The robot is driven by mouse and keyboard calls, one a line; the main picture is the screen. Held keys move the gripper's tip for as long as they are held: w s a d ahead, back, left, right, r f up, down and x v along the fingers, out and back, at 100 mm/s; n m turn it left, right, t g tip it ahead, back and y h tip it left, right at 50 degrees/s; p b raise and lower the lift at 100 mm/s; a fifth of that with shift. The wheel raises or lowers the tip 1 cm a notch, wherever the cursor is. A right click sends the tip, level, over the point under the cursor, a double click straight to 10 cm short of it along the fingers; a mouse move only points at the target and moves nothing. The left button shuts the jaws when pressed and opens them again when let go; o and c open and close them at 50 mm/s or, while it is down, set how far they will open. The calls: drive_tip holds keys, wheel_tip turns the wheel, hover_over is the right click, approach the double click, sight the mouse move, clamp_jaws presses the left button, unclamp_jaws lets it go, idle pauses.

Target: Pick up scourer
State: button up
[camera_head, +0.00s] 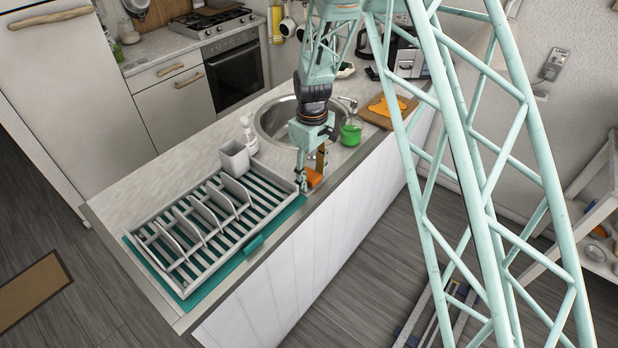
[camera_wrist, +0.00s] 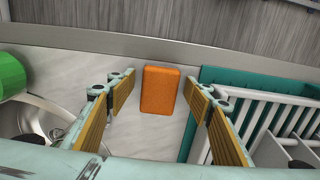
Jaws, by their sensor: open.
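The orange scourer (camera_wrist: 160,91) lies on the pale counter near its front edge, a small rounded block. In the wrist view it sits between the tips of my open gripper (camera_wrist: 160,88), with counter visible around it. In the head view my gripper (camera_head: 312,180) points down over the counter, and the scourer (camera_head: 314,178) shows partly behind the fingers. The fingers do not appear to touch it. Its exact depth below the fingertips I cannot tell.
A grey dish rack (camera_head: 205,232) on a teal mat (camera_wrist: 215,74) stands close beside the scourer. The counter's front edge is close.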

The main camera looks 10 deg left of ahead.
sight(312, 175)
drive_tip(key=shift+c, duration=0.6)
drive_tip(key=c, duration=0.6)
drive_tip(key=shift+r, duration=0.15)
drive_tip(key=shift+r, duration=1.5)
drive_tip(key=s+d, duration=0.2)
drive_tip(key=s, duration=0.2)
drive_tip(key=s+d+r+b, duration=0.1)
drive_tip(key=s+d, duration=0.2)
drive_tip(key=s, duration=0.2)
drive_tip(key=s+d+b, duration=0.1)
drive_tip(key=s+d, duration=0.1)
drive_tip(key=s, duration=0.3)
drive_tip(key=shift+d+r, duration=0.2)
drive_tip(key=shift+r, duration=0.1)
drive_tip(key=shift+c, duration=0.8)
